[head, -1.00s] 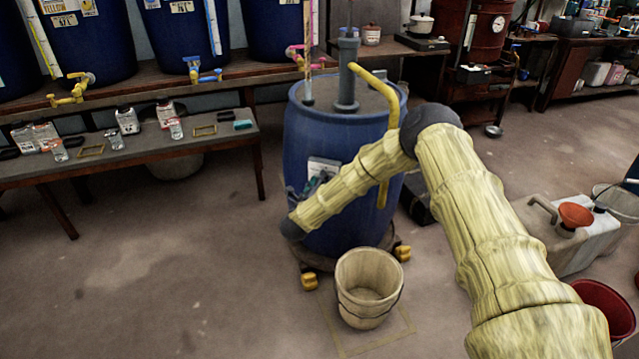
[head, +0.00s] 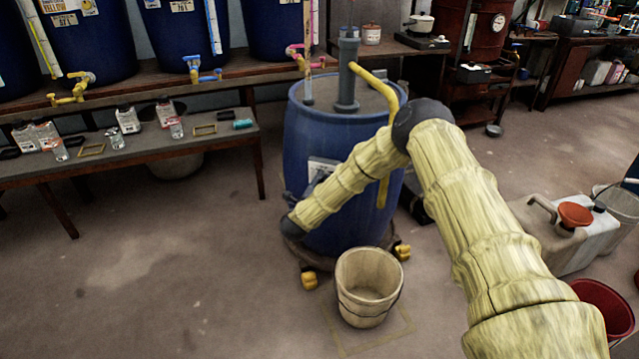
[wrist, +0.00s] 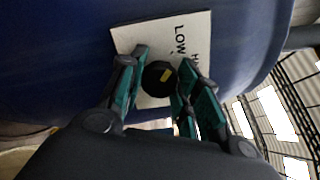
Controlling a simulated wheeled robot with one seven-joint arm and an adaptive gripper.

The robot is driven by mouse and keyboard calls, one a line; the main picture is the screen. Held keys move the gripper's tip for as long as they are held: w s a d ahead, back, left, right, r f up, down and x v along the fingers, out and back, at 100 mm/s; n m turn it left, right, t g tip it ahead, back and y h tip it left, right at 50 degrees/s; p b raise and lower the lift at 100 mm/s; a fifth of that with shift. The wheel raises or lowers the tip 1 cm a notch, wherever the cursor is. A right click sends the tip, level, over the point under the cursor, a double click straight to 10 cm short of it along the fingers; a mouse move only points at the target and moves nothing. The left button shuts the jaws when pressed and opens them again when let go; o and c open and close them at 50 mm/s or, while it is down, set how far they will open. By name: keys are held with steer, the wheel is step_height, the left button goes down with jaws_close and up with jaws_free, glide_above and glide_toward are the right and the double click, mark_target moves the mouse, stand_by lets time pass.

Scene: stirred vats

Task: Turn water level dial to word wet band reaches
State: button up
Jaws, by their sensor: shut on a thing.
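The dial is a round black knob (wrist: 158,79) with a yellow mark, on a white plate (wrist: 200,32) fixed to the blue barrel. The plate reads "LOW" and a second word starting with "H", partly hidden by a finger. My gripper (wrist: 162,68) has its teal fingers closed around the knob, one on each side. In the head view the plate (head: 322,166) shows on the barrel (head: 320,130), but my arm hides the knob and fingers. A thin upright rod (head: 308,60) stands at the barrel top; I cannot make out a wet band on it.
A pale bucket (head: 366,285) stands on the floor before the barrel. A yellow pipe (head: 376,88) bends down the barrel's right side. A bench (head: 150,148) with bottles is at left. A jug (head: 590,240) and red bucket (head: 605,300) are at right. Floor at front left is clear.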

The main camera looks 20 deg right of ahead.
steer(key=shift+s+f, duration=0.1)
steer(key=shift+f, duration=0.05)
steer(key=o, duration=1)
steer(key=v, duration=1.2)
